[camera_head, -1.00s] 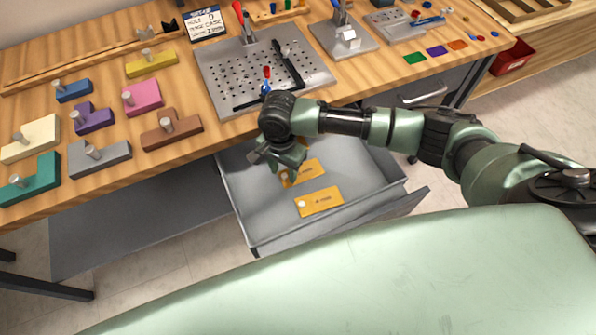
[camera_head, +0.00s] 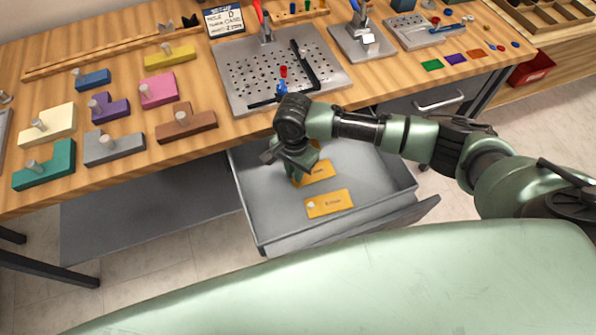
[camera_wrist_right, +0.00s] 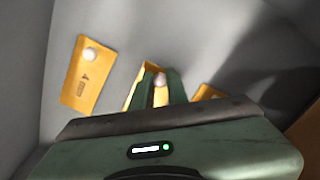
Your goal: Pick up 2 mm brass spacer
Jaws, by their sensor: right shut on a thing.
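My right gripper (camera_head: 299,172) reaches down into the open grey drawer (camera_head: 262,215). In the right wrist view its fingers (camera_wrist_right: 160,88) are shut on the pale round knob of the middle yellow brass spacer (camera_wrist_right: 134,98). This spacer also shows in the head view (camera_head: 318,171), partly covered by the gripper; its label is too small to read there. A second spacer with a knob (camera_head: 330,203) lies nearer the drawer front, apart from the fingers. In the wrist view a plate marked 4 (camera_wrist_right: 82,80) lies left and another plate (camera_wrist_right: 207,93) right. My left gripper is out of view.
The drawer walls and front panel (camera_head: 350,228) surround the gripper closely. The wooden bench top (camera_head: 225,150) overhangs behind, with coloured knobbed blocks and a perforated metal plate (camera_head: 240,92) on it. A red bin (camera_head: 530,72) stands far right.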

